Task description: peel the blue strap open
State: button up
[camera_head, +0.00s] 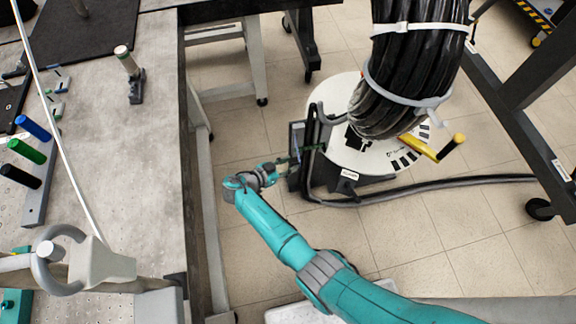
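A thick black cable coil (412,70) hangs at the top right. A white strap (418,27) crosses its upper part, and a pale grey strap (405,95) goes around it lower down. I cannot make out a clearly blue strap. My teal arm reaches up from the bottom right. My gripper (288,164) is low and left of the coil, close to a dark upright bracket (297,140). It is small and dark here, so I cannot tell whether its fingers are open or shut, or whether they touch anything.
A round white base (350,158) with a yellow handle (450,147) stands below the coil. A black cable (440,187) runs right across the floor. A grey workbench (110,160) fills the left. A dark wheeled frame (520,125) stands right. Tiled floor (410,235) is open between.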

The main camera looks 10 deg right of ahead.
jog(key=shift+w+a+r, duration=0.15)
jog(key=shift+w+r, duration=0.05)
jog(key=shift+r, duration=0.25)
jog(key=v, duration=0.7)
jog(key=shift+s+f, duration=0.3)
